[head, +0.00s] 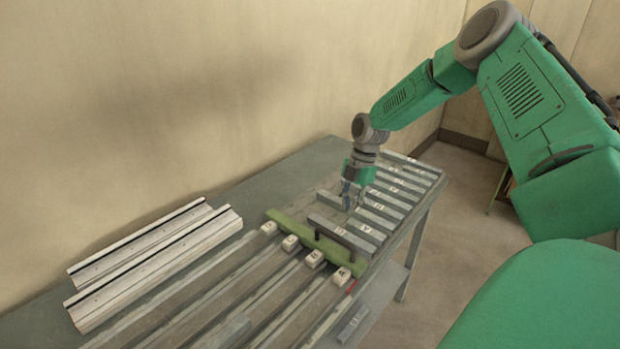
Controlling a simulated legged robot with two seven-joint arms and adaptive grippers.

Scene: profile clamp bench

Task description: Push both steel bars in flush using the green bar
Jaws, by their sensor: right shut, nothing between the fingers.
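The green bar (288,227) lies across the bench near its middle, with a dark arched handle (343,237) on top. Beyond it is a row of several grey steel bars with white number labels. Two of them, the nearer steel bar (338,229) and a farther steel bar (328,197), appear to stick out to the left towards the green bar. My right gripper (350,207) is shut and empty, pointing down over the row near these two bars. It hides parts of the bars behind it. I cannot tell whether its fingertips touch one. My left gripper is not in view.
Several white labelled blocks (290,243) sit along the green bar's near side, at the ends of long grey rails (215,290). Two pale profiles (150,262) lie at the bench's left. A wall runs behind the bench; a small grey piece (352,323) lies lower right.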

